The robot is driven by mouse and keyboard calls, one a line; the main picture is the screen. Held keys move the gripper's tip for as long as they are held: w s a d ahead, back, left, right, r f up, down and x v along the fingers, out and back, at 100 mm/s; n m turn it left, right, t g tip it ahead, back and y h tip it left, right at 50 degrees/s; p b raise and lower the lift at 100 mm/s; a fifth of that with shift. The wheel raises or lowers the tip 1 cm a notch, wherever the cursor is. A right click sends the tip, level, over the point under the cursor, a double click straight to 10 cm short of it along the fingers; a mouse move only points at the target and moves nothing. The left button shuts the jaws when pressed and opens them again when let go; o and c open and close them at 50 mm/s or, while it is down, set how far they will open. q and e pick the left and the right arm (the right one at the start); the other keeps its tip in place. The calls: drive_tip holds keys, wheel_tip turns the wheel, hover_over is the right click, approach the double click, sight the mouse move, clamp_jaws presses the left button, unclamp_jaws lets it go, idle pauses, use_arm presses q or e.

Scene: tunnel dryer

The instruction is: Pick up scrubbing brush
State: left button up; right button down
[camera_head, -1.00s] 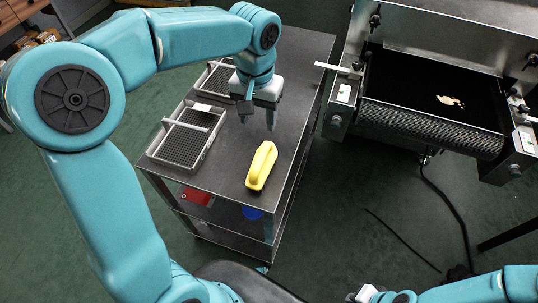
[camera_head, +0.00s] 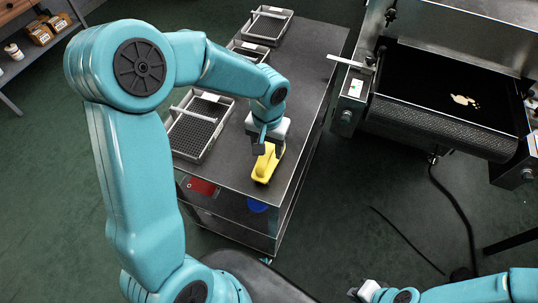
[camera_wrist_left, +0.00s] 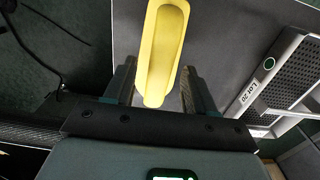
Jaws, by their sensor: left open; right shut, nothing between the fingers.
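The yellow scrubbing brush (camera_head: 266,166) lies on the dark top of the cart (camera_head: 225,174) near its front end. In the left wrist view the brush handle (camera_wrist_left: 162,50) reaches down between the two fingers. My left gripper (camera_head: 268,146) is open above the far part of the brush, and in the wrist view its fingers (camera_wrist_left: 160,85) stand apart on either side of the handle, with gaps showing. The left gripper hides part of the brush in the head view. My right gripper (camera_head: 358,292) shows at the bottom edge, shut and empty, away from the cart.
Grey mesh trays (camera_head: 197,130) stand along the cart's left side; one also shows in the wrist view (camera_wrist_left: 285,80). A conveyor (camera_head: 445,110) stands to the right. A red item (camera_head: 202,186) and a blue item (camera_head: 257,205) are below the cart top.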

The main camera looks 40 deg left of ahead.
use_arm(q)
wheel_tip(320, 180, down, 2)
clamp_jaws()
idle(0.3)
wheel_tip(320, 180, up, 20)
drive_tip(key=p, duration=0.1)
idle(0.4)
